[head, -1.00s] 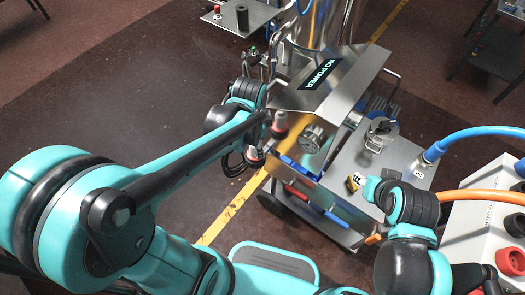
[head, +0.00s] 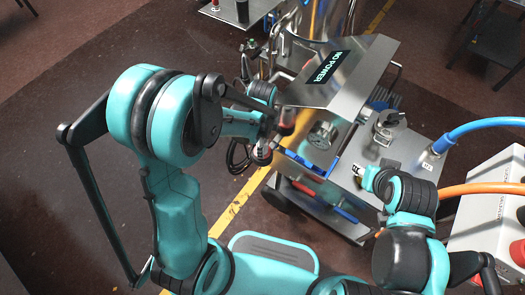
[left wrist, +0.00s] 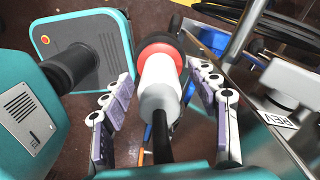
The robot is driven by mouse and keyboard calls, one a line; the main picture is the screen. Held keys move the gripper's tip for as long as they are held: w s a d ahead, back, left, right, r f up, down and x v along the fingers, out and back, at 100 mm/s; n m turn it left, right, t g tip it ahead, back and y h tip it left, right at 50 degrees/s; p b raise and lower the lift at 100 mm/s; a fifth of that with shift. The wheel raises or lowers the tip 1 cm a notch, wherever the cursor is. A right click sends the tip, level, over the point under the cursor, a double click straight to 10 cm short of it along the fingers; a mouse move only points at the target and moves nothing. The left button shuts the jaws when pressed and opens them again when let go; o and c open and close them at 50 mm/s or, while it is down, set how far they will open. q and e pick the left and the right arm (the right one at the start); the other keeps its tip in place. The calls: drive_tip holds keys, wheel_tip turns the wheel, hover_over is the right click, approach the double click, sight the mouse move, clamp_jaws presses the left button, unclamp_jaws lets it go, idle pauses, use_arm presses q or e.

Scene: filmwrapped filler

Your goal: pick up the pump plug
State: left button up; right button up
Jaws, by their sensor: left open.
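The pump plug, a white body with a red-orange collar, a dark end and a black cable (left wrist: 160,80), fills the middle of the left wrist view. My left gripper (left wrist: 163,74) is open, with its jointed grey fingers on either side of the plug. Contact between fingers and plug cannot be told. In the head view a small red and white plug (head: 262,155) shows beside the steel cart, near the end of my left arm; the left fingertips are hard to make out there. My right gripper (head: 361,171) is above the cart's deck; its jaws are too small to read.
The steel cart (head: 345,215) carries a sloped panel reading NO POWER (head: 350,75) and a round gauge (head: 322,134). A blue hose (head: 470,132) and an orange hose (head: 480,188) run at the right, near a grey box (head: 490,225). Open floor lies left.

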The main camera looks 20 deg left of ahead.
use_arm(q)
clamp_jaws()
